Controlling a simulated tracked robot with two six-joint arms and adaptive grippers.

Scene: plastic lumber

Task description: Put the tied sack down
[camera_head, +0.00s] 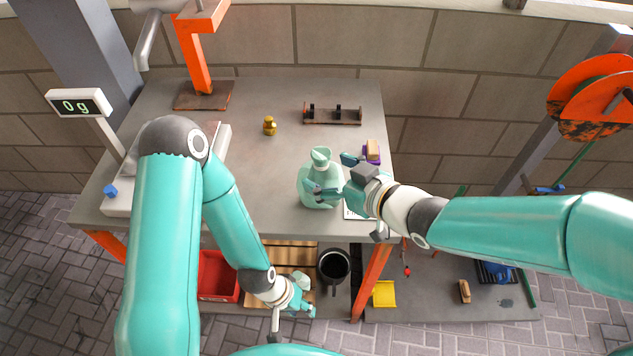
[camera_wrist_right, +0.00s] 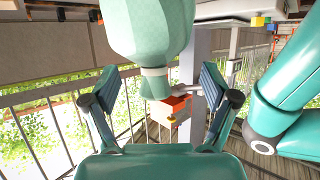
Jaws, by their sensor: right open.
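The tied sack (camera_head: 318,190) is pale green with a narrow tied neck. In the head view it looks upright on the grey workbench (camera_head: 250,155), near its front right part. My right gripper (camera_head: 331,174) reaches it from the right, with its fingers open. In the right wrist view the sack (camera_wrist_right: 152,28) appears neck down, its banded neck between the two spread fingers (camera_wrist_right: 155,88), with gaps on both sides. My left gripper (camera_head: 302,298) hangs low in front of the bench, away from the sack; its finger opening is unclear.
A scale display (camera_head: 77,104) reads 0 g at the left. A brass weight (camera_head: 269,126), a dark rack (camera_head: 332,114) and a sponge-like block (camera_head: 372,150) stand on the bench. Below are a red bin (camera_head: 217,277) and black bucket (camera_head: 334,265). The bench's middle is clear.

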